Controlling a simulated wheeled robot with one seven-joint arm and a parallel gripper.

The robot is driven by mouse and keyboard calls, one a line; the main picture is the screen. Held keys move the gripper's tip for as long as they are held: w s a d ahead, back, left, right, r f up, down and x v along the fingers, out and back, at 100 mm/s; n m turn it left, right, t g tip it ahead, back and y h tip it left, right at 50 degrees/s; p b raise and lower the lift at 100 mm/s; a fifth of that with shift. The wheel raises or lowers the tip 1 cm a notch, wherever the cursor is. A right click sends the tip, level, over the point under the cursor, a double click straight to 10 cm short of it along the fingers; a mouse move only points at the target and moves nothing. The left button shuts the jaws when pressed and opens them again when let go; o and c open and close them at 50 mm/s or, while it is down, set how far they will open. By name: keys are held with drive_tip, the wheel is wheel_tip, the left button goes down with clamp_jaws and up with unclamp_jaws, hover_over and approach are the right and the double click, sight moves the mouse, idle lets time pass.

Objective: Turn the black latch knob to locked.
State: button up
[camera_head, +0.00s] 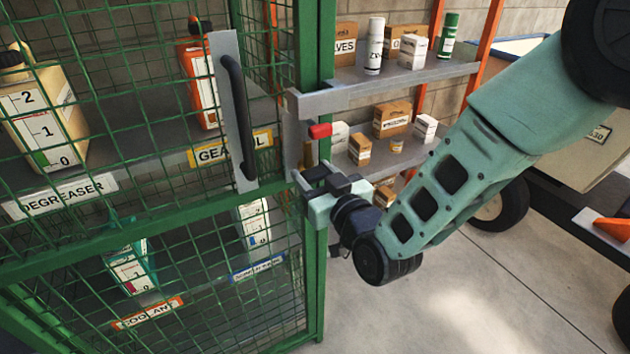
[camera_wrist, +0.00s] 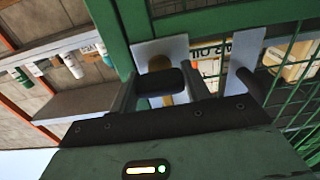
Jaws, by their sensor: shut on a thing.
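The black latch knob (camera_wrist: 160,82) sits in front of a pale metal plate (camera_wrist: 164,50) on the green cage frame in the wrist view. A brass-coloured part shows just behind the knob. My gripper (camera_wrist: 161,84) is shut on the knob, with a finger on either side of it. In the head view my gripper (camera_head: 308,183) is at the grey latch plate (camera_head: 292,135) beside the green post, and the knob is mostly hidden by the fingers. A small red piece (camera_head: 320,131) shows above the gripper. I cannot read the latch's position.
The green mesh cage door (camera_head: 150,205) has a black pull handle (camera_head: 237,120) left of the latch. Containers stand behind the mesh. Shelves (camera_head: 390,75) with boxes and cans stand behind and to the right. Open concrete floor (camera_head: 460,290) lies below my arm.

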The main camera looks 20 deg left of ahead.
idle(0.4)
drive_tip(key=shift+f, duration=0.1)
drive_tip(key=o, duration=1)
drive_tip(key=shift+c, duration=0.2)
drive_tip(key=shift+s+d, duration=0.1)
drive_tip(key=p+v, duration=0.1)
drive_tip(key=v, duration=1.6)
drive_tip(key=shift+s, duration=0.15)
